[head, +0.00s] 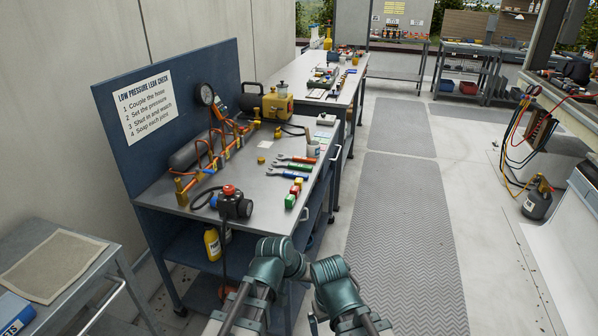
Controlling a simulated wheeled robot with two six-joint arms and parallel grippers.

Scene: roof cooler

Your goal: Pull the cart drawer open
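The blue cart (164,225) stands at left centre, with a grey worktop and a tall back panel bearing a "LOW PRESSURE LEAK CHECK" sign (145,104). Two pale bar handles show along its right side, a near handle (308,217) and a far handle (337,152). The drawer front is seen too steeply to make out, and I cannot tell which handle belongs to it. No pulled-out drawer is visible. Two teal-jointed arm links of mine rise at the bottom centre, close to the cart's near right corner. Neither gripper can be made out.
A yellow bottle (212,244) stands on the lower shelf. A grey side table (95,255) is at left. The patterned floor mat (400,220) right of the cart is clear.

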